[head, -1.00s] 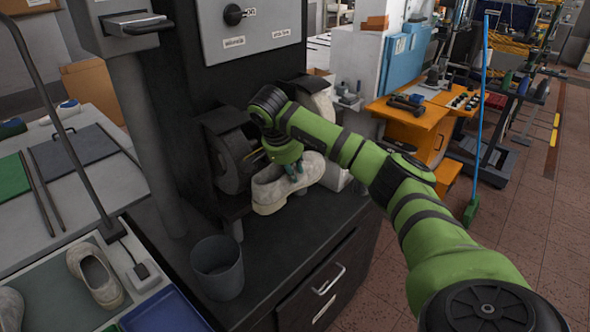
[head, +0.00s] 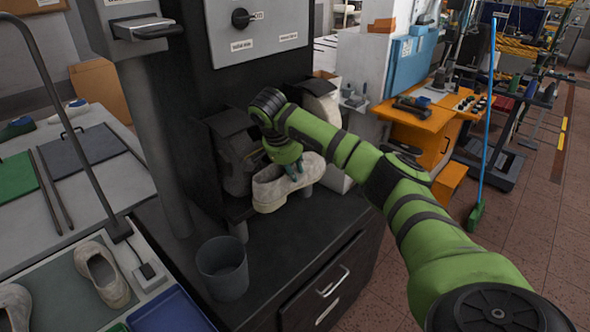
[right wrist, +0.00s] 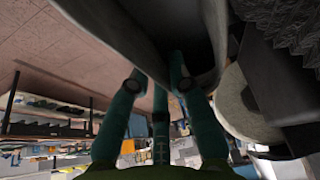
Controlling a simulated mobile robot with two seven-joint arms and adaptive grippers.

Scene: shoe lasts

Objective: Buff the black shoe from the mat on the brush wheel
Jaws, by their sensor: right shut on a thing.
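A pale grey-white shoe (head: 283,186) is in my right gripper (head: 292,172), whose fingers reach into its opening. No black shoe shows in the head view. The dark brush wheel (head: 237,160) of the machine is just left of the shoe; I cannot tell whether they touch. In the right wrist view the fingers (right wrist: 152,84) are shut on the shoe (right wrist: 120,25), which looks dark in shadow. A bristly surface (right wrist: 285,25) and a pale disc (right wrist: 243,108) are close on its right. Two more pale shoes (head: 102,273) lie on the mat (head: 62,262). My left gripper is not in view.
A grey cup (head: 222,268) stands on the dark cabinet top (head: 285,240) in front of the machine. A light wheel (head: 320,100) is behind my right arm. A blue tray (head: 165,312) and a thin lamp arm (head: 75,130) are at the left.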

